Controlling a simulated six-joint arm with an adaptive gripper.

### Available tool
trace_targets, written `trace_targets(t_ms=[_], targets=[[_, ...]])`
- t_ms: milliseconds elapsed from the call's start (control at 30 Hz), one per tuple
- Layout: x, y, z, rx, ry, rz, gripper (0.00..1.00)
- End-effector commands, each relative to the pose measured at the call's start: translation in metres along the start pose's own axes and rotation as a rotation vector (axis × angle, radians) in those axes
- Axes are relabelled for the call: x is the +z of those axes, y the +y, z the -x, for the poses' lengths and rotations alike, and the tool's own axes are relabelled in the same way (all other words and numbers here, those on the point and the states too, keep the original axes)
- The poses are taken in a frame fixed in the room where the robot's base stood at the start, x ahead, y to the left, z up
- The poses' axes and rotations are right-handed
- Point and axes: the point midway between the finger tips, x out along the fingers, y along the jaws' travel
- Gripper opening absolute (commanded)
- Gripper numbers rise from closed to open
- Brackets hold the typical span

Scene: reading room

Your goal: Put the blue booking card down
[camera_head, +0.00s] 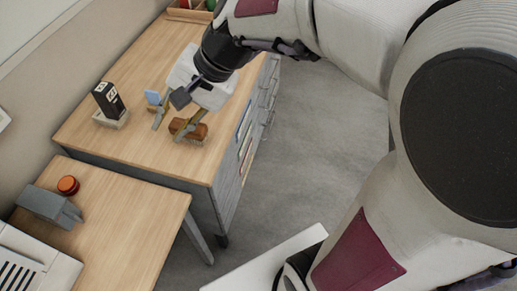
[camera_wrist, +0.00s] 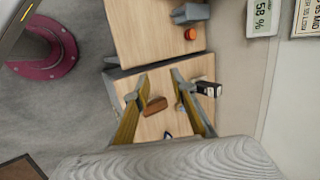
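A small light-blue card (camera_head: 152,97) stands roughly upright at the wooden desktop (camera_head: 140,145) in the head view, just left of my gripper's left finger. My gripper (camera_head: 168,128) points down over the desk with its fingers spread. In the wrist view, my gripper (camera_wrist: 160,77) has a wide gap between its two yellowish fingers, and no card shows between the tips. What supports the card is partly hidden by the finger. I cannot clearly pick out the card in the wrist view.
A brown brush (camera_head: 190,131) lies close to the right finger; it also shows in the wrist view (camera_wrist: 155,106). A black box in a pale holder (camera_head: 108,101) stands at left. A lower table bears a red-orange round object (camera_head: 68,185) and a grey device (camera_head: 48,206).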

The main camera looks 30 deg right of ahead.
Motion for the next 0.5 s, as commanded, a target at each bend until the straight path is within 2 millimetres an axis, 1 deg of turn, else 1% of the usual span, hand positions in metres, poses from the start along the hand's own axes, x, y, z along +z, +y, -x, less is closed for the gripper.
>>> trace_targets(t_ms=[33,200,500], targets=[[0.006,0.006,0.007,0.016,0.018,0.044,0.24],[0.022,0.029,0.026,0.081,0.072,0.188,0.24],[0.042,0.073,0.057,0.203,0.175,0.433,0.24]])
